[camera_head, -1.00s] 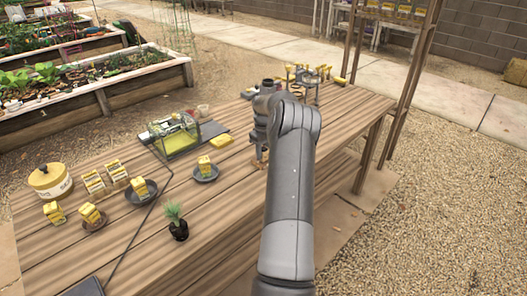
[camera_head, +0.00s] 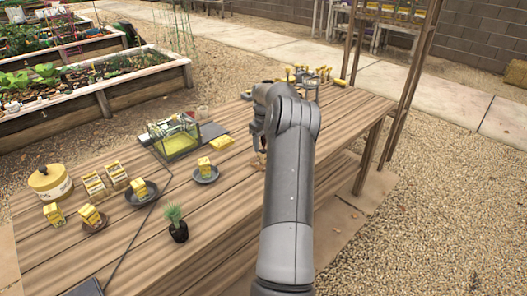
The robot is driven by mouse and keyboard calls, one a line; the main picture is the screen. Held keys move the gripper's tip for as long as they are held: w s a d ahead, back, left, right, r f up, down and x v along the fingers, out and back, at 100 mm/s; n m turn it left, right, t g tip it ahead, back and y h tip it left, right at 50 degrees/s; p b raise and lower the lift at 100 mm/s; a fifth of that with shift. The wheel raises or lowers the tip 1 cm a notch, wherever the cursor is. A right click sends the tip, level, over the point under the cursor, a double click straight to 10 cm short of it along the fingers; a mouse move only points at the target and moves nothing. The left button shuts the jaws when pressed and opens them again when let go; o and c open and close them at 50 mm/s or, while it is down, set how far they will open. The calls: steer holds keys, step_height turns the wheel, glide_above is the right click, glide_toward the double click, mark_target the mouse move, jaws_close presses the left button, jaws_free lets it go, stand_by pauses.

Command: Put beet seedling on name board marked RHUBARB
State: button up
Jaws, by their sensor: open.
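A small green spiky plant in a dark pot (camera_head: 177,224) stands upright on the front part of the wooden table. I cannot tell whether it is the beet seedling. No board lettering is readable, so I cannot tell which thing is the RHUBARB name board. My gripper (camera_head: 261,148) is low over the table, right of the plant and farther back. It is open, mostly hidden behind my own arm. A small brownish thing (camera_head: 258,166) lies on the table just below it; I cannot tell what it is.
On the wooden table (camera_head: 225,215) are a glass case (camera_head: 175,138), a yellow lidded pot (camera_head: 49,182), small yellow packets, some on dark saucers (camera_head: 206,175), and a yellow block (camera_head: 222,143). Several yellow-topped items (camera_head: 306,75) stand at the far end. Wooden posts rise there.

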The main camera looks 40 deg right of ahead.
mark_target(263, 151)
step_height(263, 151, up, 7)
steer(key=w+a+r+h, duration=0.1)
steer(key=a+r, duration=0.9)
steer(key=a, duration=0.4)
steer(key=s+a+r+t+h, duration=0.1)
steer(key=s+a+r, duration=0.25)
steer(key=a, duration=0.45)
steer(key=s+a+r+t, duration=0.1)
steer(key=s+a+r, duration=0.25)
steer(key=a, duration=0.55)
steer(key=s+a+r+t, duration=0.2)
steer(key=s+a, duration=0.9)
steer(key=a, duration=0.1)
steer(key=s+a+f+y, duration=0.1)
steer(key=s+a+f, duration=0.1)
steer(key=s, duration=0.4)
steer(key=s+a+f+t+y, duration=0.1)
steer(key=s+a+f, duration=0.2)
steer(key=s, duration=0.4)
steer(key=shift+a+f+t, duration=0.3)
steer(key=shift+a, duration=0.2)
steer(key=shift+o, duration=0.3)
